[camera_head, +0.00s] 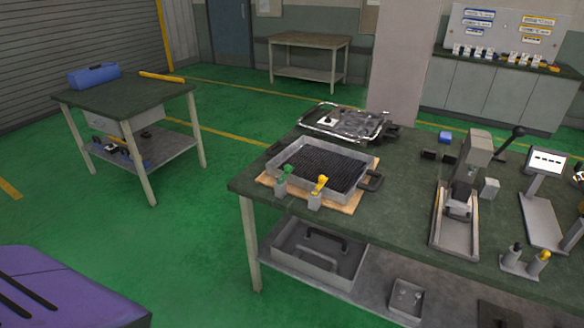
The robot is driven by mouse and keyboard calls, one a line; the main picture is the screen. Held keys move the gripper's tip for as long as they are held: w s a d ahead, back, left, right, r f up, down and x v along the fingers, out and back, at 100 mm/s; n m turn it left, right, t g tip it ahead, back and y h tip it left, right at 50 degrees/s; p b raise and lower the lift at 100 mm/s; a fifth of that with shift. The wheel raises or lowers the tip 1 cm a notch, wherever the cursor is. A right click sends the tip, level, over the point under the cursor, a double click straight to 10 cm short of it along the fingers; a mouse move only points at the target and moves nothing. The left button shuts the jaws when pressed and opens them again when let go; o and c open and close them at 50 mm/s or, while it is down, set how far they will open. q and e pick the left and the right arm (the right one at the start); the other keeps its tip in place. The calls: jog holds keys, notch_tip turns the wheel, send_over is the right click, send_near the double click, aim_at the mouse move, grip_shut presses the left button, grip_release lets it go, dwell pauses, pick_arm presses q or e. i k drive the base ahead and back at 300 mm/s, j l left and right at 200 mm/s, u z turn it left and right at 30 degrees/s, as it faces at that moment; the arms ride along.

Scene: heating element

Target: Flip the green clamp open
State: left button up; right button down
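The green clamp (286,172) is small and sits at the front left of a metal heating tray (297,154) with a dark ribbed inside. Its green part stands up on a grey block (281,187). Its exact lever position is too small to tell. A yellow clamp (321,184) stands just to its right on a similar grey block. The tray rests on a light wooden board (346,208) near the left front corner of the dark green workbench (400,215). Neither of my grippers is in view.
Behind the tray lies a shiny metal frame (343,122). A grey press (461,195) and a display stand (542,190) occupy the bench's right side. A purple surface (70,290) fills the lower left. Green floor (190,235) is clear left of the bench. Another table (125,95) stands farther left.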

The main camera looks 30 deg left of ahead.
aim_at(287, 169)
jog(key=i+j, duration=0.15)
jog(key=j, duration=0.2)
jog(key=i+j, duration=0.15)
jog(key=j, duration=0.15)
jog(key=i+j, duration=0.1)
jog(key=j, duration=0.25)
jog(key=i+j, duration=0.15)
jog(key=j, duration=0.2)
jog(key=i+j, duration=0.15)
jog(key=j, duration=0.2)
jog(key=i+j, duration=0.15)
jog(key=j, duration=0.15)
